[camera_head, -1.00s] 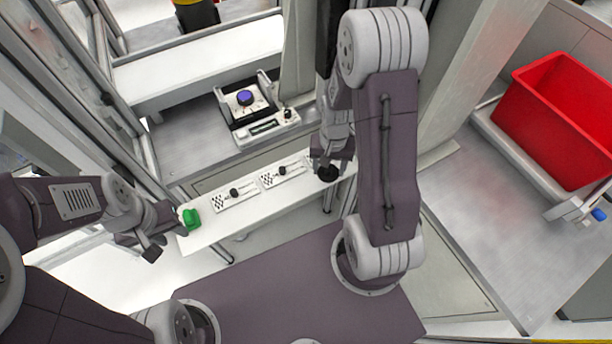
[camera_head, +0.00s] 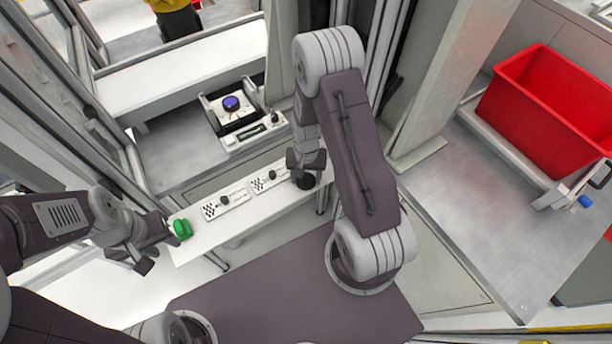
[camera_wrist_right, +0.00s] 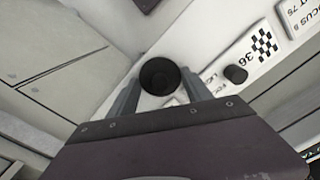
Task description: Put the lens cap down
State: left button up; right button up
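The lens cap, a black round disc (camera_head: 306,181), is at the tips of my right gripper (camera_head: 305,170), over the right end of a narrow white shelf (camera_head: 190,248). In the right wrist view the cap (camera_wrist_right: 160,76) sits between the two fingers of the right gripper (camera_wrist_right: 160,88), which appear to touch its sides. Whether the cap touches the shelf cannot be told. My left gripper (camera_head: 158,246) is open at the shelf's left end, its upper finger close to a green object (camera_head: 182,229).
Two labelled plates with black knobs, a left one (camera_head: 226,203) and a right one (camera_head: 268,179), lie on the shelf. Behind stands a device with a blue button (camera_head: 231,103). A red bin (camera_head: 550,110) is at the right. A grey post (camera_head: 455,80) rises right of my right arm.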

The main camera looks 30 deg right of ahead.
aim_at(306, 178)
jog(key=shift+o, duration=0.7)
jog(key=shift+w, duration=0.1)
jog(key=shift+r+p, duration=0.3)
notch_tip(306, 178, up, 12)
jog(key=s+a+r+n+t, duration=0.1)
jog(key=s+a+r+n, duration=0.2)
jog(key=s+a+n, duration=0.2)
jog(key=s, duration=0.3)
jog(key=shift+s+r+n, duration=0.2)
jog(key=shift+r+n, duration=0.1)
jog(key=shift+s, duration=0.1)
jog(key=shift+d, duration=0.1)
dwell(0.8)
